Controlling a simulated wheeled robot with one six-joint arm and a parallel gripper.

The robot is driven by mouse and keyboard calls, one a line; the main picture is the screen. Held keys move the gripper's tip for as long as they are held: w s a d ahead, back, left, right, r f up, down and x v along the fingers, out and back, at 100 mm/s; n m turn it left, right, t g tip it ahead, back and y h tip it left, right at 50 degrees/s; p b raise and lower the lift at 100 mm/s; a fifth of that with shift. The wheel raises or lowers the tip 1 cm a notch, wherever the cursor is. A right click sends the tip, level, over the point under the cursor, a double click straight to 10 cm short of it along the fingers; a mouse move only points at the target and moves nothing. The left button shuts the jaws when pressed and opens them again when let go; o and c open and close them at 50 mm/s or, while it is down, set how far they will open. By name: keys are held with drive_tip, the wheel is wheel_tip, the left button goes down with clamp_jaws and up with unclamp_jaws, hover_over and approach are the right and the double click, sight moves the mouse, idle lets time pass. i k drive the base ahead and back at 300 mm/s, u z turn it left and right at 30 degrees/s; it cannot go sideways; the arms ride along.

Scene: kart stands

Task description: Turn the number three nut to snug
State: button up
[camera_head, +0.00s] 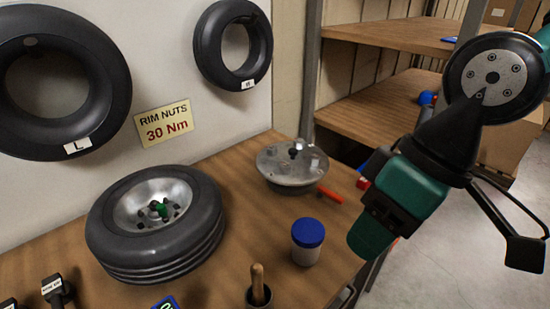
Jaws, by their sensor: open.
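A wheel with a black tyre (185,240) and a silver rim (135,207) lies flat on the wooden bench at left. Small dark nuts or studs sit around its hub, with a green piece (160,210) among them. I cannot read any numbers there, so I cannot tell which nut is number three. My gripper (372,232) is at the right, over the bench's right edge and well apart from the wheel. It is open and I see nothing held in it; its fingertips are seen poorly from this angle.
A blue-lidded jar (307,243), a cup with a wooden-handled tool (259,290) and a round metal fixture (288,165) stand between wheel and gripper. A red-orange rod (330,195) lies near the fixture. Black-headed tools (55,290) are at front left. A sign (165,122) reads "RIM NUTS 30 Nm".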

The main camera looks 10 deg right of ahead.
sight(272, 150)
drive_tip(key=z, duration=0.1)
drive_tip(key=k, duration=0.2)
drive_tip(key=u, duration=0.9)
drive_tip(key=i, duration=0.65)
drive_tip(key=z, duration=0.75)
